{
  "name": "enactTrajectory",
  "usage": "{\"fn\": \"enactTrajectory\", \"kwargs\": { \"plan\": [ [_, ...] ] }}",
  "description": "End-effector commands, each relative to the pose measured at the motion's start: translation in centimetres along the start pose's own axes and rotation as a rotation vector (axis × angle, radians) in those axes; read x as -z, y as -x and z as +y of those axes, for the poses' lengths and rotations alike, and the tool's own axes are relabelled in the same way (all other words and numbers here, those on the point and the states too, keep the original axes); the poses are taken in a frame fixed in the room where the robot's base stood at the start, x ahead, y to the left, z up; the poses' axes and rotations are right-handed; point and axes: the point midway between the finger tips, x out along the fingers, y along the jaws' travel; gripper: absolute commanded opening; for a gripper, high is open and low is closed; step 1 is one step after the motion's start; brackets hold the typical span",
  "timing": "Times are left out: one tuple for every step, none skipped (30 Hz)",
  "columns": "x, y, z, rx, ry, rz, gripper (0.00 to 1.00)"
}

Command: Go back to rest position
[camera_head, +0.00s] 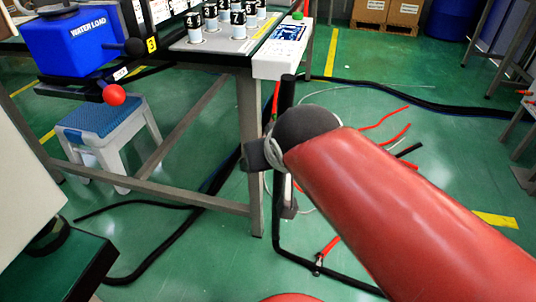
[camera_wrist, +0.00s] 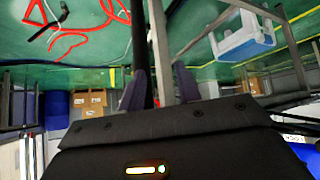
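My gripper (camera_wrist: 160,78) shows in the wrist view as two dark fingers standing apart, with a gap between them. Nothing is seen held; a table leg and a black post show behind the gap. In the head view my red arm reaches in from the lower right. Its dark end is in front of the workbench's (camera_head: 251,120) right front leg, and the fingers cannot be made out there. The wrist view is upside down, with the floor at the top.
A blue water load box (camera_head: 72,45) with a red ball knob (camera_head: 114,95) is at the bench's left. Numbered cylinders (camera_head: 237,22) stand on top. A blue-topped stool (camera_head: 104,124) is beneath. Black cables and red hoses (camera_head: 385,120) lie on the green floor. Cartons (camera_head: 404,12) stand behind.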

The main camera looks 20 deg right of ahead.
Motion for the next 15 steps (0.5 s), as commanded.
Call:
{"fn": "enactTrajectory", "kwargs": {
  "plan": [
    [-3.1, 0.1, -0.7, 0.026, 0.022, -0.083, 0.33],
    [-4.6, 0.2, -1.0, 0.042, 0.036, -0.127, 0.33],
    [-6.2, 0.3, -1.5, 0.062, 0.051, -0.176, 0.33],
    [-7.2, 0.4, -1.7, 0.075, 0.061, -0.206, 0.33],
    [-8.0, 0.5, -2.0, 0.086, 0.068, -0.228, 0.33],
    [-8.8, 0.6, -2.2, 0.098, 0.077, -0.250, 0.33],
    [-9.2, 0.7, -2.3, 0.104, 0.080, -0.262, 0.33],
    [-9.4, 0.7, -2.4, 0.107, 0.083, -0.270, 0.33],
    [-9.6, 0.7, -2.4, 0.110, 0.085, -0.275, 0.33],
    [-9.6, 0.7, -2.4, 0.110, 0.086, -0.276, 0.33],
    [-9.6, 0.7, -2.4, 0.110, 0.086, -0.276, 0.33],
    [-9.5, 0.7, -2.4, 0.110, 0.086, -0.275, 0.33],
    [-9.5, 0.7, -2.4, 0.110, 0.085, -0.275, 0.33],
    [-9.5, 0.7, -2.4, 0.109, 0.085, -0.274, 0.33],
    [-9.5, 0.7, -2.4, 0.109, 0.085, -0.274, 0.33]
  ]
}}
